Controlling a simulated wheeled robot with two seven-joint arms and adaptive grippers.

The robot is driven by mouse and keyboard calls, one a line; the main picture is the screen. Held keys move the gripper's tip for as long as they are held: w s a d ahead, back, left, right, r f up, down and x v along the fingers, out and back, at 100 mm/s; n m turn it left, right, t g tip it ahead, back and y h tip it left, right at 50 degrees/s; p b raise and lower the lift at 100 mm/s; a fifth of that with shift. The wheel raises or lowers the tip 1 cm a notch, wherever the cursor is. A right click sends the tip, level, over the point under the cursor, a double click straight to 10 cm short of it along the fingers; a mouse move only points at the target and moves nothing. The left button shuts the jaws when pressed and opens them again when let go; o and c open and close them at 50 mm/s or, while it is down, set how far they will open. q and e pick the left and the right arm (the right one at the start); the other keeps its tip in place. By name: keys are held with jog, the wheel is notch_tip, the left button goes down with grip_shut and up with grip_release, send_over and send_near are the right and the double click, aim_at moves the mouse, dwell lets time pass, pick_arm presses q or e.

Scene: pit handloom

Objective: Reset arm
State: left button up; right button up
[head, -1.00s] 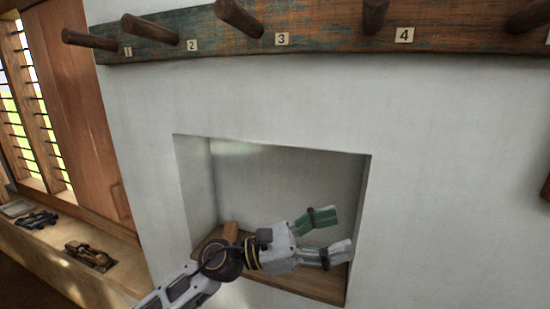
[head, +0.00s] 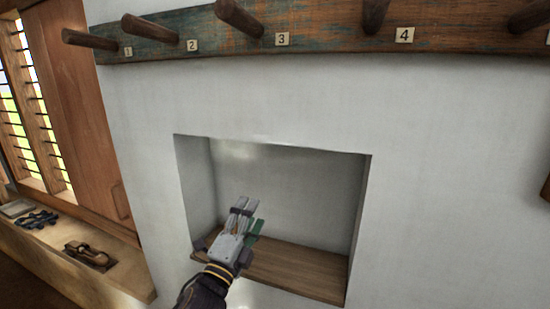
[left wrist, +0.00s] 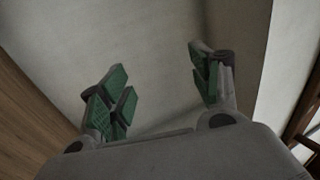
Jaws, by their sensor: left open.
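My left gripper (head: 246,216) is in front of the wall niche (head: 300,185), over the left part of its wooden shelf (head: 300,270). Its fingers point up and inward in the head view. In the left wrist view the green-padded fingers (left wrist: 160,90) stand wide apart with nothing between them. The pale niche walls show behind them. My right gripper is in neither view.
A painted peg rail (head: 330,35) with numbered pegs runs along the wall above the niche. At left, a ledge (head: 75,245) under the slatted window (head: 25,120) holds a wooden tool (head: 90,255) and dark items (head: 37,219). The shelf's right part looks bare.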

pick_arm(q)
jog(key=s+a+f+n+g+y, duration=0.2)
jog(key=a+f+n+g+y, duration=0.2)
jog(key=a+f+n, duration=0.45)
jog(key=s+a+f+n+g+y, duration=0.3)
jog(key=f+n+y, duration=0.15)
jog(key=f, duration=0.75)
jog(key=s+a+f+n+g, duration=0.2)
jog(key=s+f+n+g, duration=0.25)
jog(key=s+f, duration=0.4)
jog(key=s+a+f+n+g, duration=0.3)
jog(key=s+f+g, duration=0.25)
jog(key=s, duration=0.55)
notch_tip(320, 180, down, 33)
jog(key=s+g, duration=0.1)
jog(key=s, duration=0.1)
jog(key=s+a+f, duration=0.1)
jog(key=s+f, duration=0.9)
jog(key=s, duration=0.1)
jog(key=s+a+f+g, duration=0.1)
jog(key=s+a+f, duration=0.1)
jog(key=s+f, duration=0.8)
jog(key=shift+s+a+f+m+h, duration=0.15)
jog(key=shift+s+a+m+h, duration=0.2)
jog(key=shift+s, duration=0.5)
